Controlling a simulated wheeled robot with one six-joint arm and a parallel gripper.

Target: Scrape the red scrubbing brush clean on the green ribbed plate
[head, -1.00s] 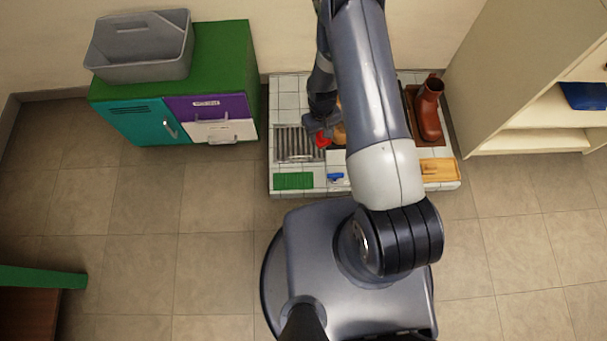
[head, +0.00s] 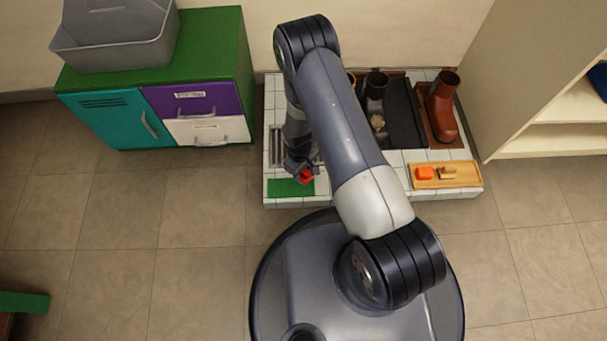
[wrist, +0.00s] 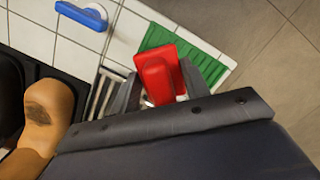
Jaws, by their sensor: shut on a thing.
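The red scrubbing brush (head: 306,177) is held in my gripper (head: 301,168), which is shut on it. In the wrist view the brush (wrist: 158,72) shows between the fingers of my gripper (wrist: 160,88). The green ribbed plate (head: 284,188) lies on the front left of the white tiled platform. In the wrist view the plate (wrist: 206,66) shows behind and beside the brush. The brush is over the plate's right part; I cannot tell whether it touches the ribs.
A metal grate (head: 276,146) lies behind the plate. A blue item (wrist: 86,14) and a tan boot (wrist: 47,115) are near in the wrist view. A dark boot (head: 376,90), a brown boot (head: 442,105) and a wooden tray (head: 462,181) stand to the right on the tiled platform (head: 400,200).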

